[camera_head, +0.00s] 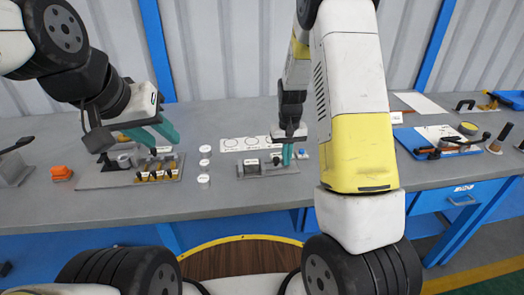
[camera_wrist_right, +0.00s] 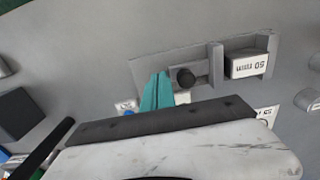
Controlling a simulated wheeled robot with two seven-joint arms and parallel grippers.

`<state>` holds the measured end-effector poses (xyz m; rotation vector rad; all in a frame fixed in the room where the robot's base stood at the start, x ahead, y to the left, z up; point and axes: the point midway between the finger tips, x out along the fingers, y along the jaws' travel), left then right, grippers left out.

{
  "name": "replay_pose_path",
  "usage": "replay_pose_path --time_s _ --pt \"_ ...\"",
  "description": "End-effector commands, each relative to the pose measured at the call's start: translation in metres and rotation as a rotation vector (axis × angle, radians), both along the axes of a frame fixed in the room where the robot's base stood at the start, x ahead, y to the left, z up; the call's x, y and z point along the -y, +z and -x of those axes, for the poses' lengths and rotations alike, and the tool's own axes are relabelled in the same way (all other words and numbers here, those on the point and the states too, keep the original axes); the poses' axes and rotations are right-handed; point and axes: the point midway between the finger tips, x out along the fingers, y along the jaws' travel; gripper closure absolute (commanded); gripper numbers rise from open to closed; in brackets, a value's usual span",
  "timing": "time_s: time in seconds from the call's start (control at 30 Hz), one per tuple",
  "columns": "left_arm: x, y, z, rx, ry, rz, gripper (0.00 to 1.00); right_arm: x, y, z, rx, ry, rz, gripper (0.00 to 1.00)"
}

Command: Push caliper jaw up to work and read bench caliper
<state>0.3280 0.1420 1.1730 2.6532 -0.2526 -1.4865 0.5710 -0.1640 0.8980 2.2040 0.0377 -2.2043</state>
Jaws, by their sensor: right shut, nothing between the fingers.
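The bench caliper is a grey base (camera_head: 268,172) with upright jaws on the middle of the bench. In the right wrist view, a pale block marked 50 mm (camera_wrist_right: 247,65) sits between a jaw plate (camera_wrist_right: 216,65) and the far end jaw (camera_wrist_right: 270,55). I cannot tell whether the near plate touches the block. A black round knob (camera_wrist_right: 186,77) is on the slide beside that plate. My right gripper (camera_wrist_right: 157,92) is shut and empty, its teal fingertips beside the knob on the side away from the block. My left gripper (camera_head: 155,134) is open and empty above the left fixture.
A grey fixture plate (camera_head: 95,182) with several small parts stands left. An orange item (camera_head: 61,173) lies beyond it. White round pieces (camera_head: 204,165) stand between plate and caliper. A white printed strip (camera_head: 240,144) lies behind the caliper. A blue tray (camera_head: 415,136) with tools is right.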

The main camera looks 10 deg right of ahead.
Motion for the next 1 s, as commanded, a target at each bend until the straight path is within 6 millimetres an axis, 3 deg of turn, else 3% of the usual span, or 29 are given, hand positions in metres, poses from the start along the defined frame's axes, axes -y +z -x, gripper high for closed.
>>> replay_pose_path --time_s 1.0 --pt "0.000 0.000 0.000 0.000 0.000 0.000 0.64 -0.016 0.000 0.000 0.000 0.001 0.000 1.00"
